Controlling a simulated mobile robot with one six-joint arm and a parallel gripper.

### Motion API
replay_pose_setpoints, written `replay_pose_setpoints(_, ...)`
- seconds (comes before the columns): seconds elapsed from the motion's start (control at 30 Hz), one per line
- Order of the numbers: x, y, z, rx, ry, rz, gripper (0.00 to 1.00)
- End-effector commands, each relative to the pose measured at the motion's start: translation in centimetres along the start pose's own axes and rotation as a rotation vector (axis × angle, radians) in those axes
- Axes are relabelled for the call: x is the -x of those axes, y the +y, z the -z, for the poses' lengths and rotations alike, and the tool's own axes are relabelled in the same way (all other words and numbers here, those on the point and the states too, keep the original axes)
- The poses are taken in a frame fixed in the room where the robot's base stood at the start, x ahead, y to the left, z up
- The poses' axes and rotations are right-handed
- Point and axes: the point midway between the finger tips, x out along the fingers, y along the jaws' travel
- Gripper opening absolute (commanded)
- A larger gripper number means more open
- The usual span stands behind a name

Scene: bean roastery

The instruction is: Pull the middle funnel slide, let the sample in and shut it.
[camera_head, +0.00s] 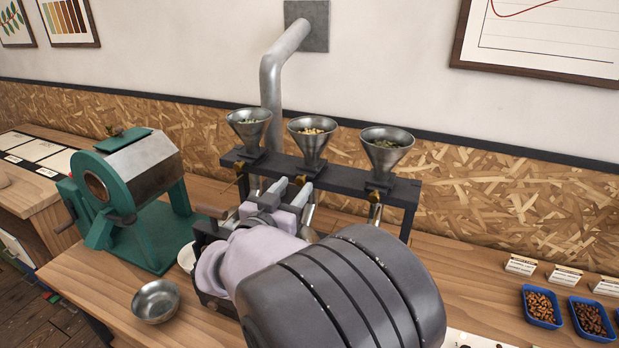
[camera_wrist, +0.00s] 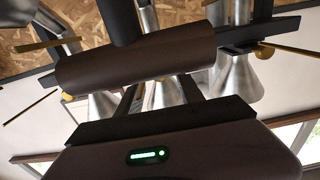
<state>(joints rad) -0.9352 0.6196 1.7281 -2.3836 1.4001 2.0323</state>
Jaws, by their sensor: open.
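The middle funnel (camera_head: 312,147) is steel, holds pale yellow beans and stands on a dark rack between two other funnels. A small brass part of its slide (camera_head: 301,181) shows beneath it, just beyond my gripper's tips; the rest is hidden. My gripper (camera_head: 284,194) is open, with its two fingers below and in front of the middle funnel. In the wrist view, steel funnels and brass rods appear upside down beyond the gripper (camera_wrist: 158,98). I cannot tell whether the fingers touch the slide.
A left funnel (camera_head: 248,130) and a right funnel (camera_head: 386,152) hold greenish beans. The dark rack (camera_head: 345,177) spans beneath them. A brown cylinder (camera_wrist: 135,58) crosses the wrist view. A green roaster (camera_head: 150,225), a metal bowl (camera_head: 156,301) and blue bean trays (camera_head: 541,306) stand around.

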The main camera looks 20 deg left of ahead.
Motion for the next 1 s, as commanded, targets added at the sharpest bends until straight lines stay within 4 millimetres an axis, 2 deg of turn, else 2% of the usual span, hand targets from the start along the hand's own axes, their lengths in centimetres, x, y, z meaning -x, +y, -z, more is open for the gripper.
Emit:
replay_pose_setpoints(0.1,-2.2,0.1,0.0,0.000,0.000,-0.003,0.44)
replay_pose_setpoints(0.2,-3.4,0.1,-0.1,0.000,-0.001,-0.002,0.44)
replay_pose_setpoints(0.57,-4.2,0.1,0.0,0.001,-0.001,0.000,0.44)
replay_pose_setpoints(0.6,-4.2,0.1,0.0,0.001,-0.001,0.000,0.42)
replay_pose_setpoints(0.8,-4.1,0.1,0.0,0.001,-0.001,-0.001,0.03)
replay_pose_setpoints(0.83,-4.1,0.1,0.0,0.001,-0.001,-0.001,0.00)
replay_pose_setpoints(1.0,-4.1,0.1,0.0,0.000,-0.001,-0.001,0.00)
